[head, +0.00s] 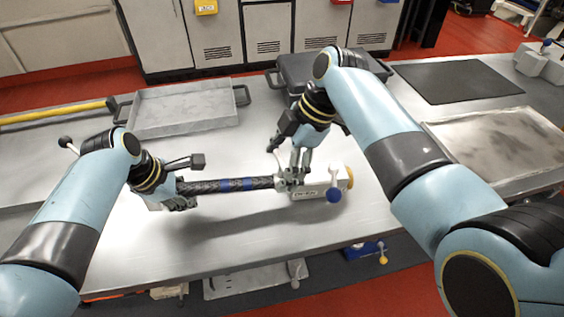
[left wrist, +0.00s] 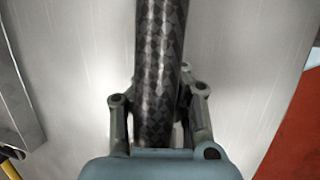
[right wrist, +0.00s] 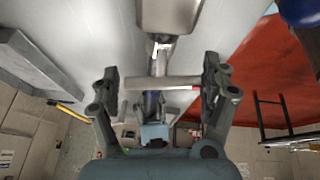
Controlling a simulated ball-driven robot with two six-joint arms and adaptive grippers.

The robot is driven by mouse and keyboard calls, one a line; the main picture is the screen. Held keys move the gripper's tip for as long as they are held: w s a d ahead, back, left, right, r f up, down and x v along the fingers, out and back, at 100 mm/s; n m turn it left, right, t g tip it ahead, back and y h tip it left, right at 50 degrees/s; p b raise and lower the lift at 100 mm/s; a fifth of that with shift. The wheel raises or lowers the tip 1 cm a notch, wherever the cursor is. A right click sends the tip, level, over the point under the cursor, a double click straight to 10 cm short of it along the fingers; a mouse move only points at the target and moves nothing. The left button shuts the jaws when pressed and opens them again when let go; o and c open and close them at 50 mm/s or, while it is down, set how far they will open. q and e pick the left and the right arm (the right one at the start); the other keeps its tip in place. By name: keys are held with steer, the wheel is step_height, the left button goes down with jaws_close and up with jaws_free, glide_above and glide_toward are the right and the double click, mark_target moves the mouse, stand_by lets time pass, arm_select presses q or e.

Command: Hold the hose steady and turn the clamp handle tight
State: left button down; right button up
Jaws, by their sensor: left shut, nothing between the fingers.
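The dark braided hose (head: 225,185) with blue bands runs left to right above the table into a pale clamp block (head: 318,190). My left gripper (head: 190,182) is at the hose's left end and is shut with nothing held. In the left wrist view the hose (left wrist: 161,70) hides its fingertips. My right gripper (head: 297,172) points down at the clamp. In the right wrist view its fingers (right wrist: 162,82) stand wide apart, with the pale clamp handle bar (right wrist: 160,83) across the space between them. I cannot tell whether they press on its ends.
A grey tray (head: 185,108) stands at the back left, with a yellow bar (head: 55,116) beside it. A dark case (head: 300,68) is behind the clamp. A black mat (head: 455,80) and a metal tray (head: 500,148) lie at the right. The table front is clear.

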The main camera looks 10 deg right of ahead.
steer(key=shift+o, duration=0.8)
steer(key=v, duration=1.2)
arm_select(q)
steer(key=c, duration=2)
jaws_free()
steer(key=o, duration=0.6)
steer(key=shift+r, duration=0.1)
